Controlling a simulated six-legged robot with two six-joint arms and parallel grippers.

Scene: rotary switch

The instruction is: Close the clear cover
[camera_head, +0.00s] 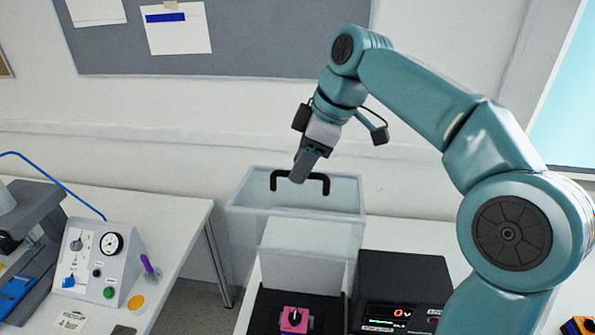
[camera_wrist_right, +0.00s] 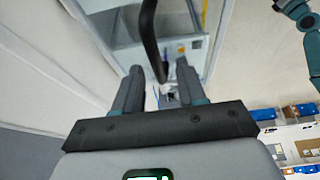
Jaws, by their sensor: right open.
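The clear cover (camera_head: 345,197) is a see-through box standing raised above and behind the pink rotary switch (camera_head: 295,319). Its black handle (camera_head: 322,181) is on the upper part. My right gripper (camera_head: 300,174) is at the handle, overlapping it in the head view. In the wrist view my right gripper (camera_wrist_right: 158,76) has its two fingers apart. The black handle (camera_wrist_right: 149,38) runs between the fingertips there, with gaps on both sides; I cannot tell whether it touches a finger. The switch sits in a dark recess under the open cover. My left gripper is not in view.
A black box with a lit display (camera_head: 402,290) stands right of the switch. A grey instrument panel (camera_head: 100,262) with knobs and a gauge stands on the left table (camera_head: 176,222). A gap separates the tables. A wall is behind.

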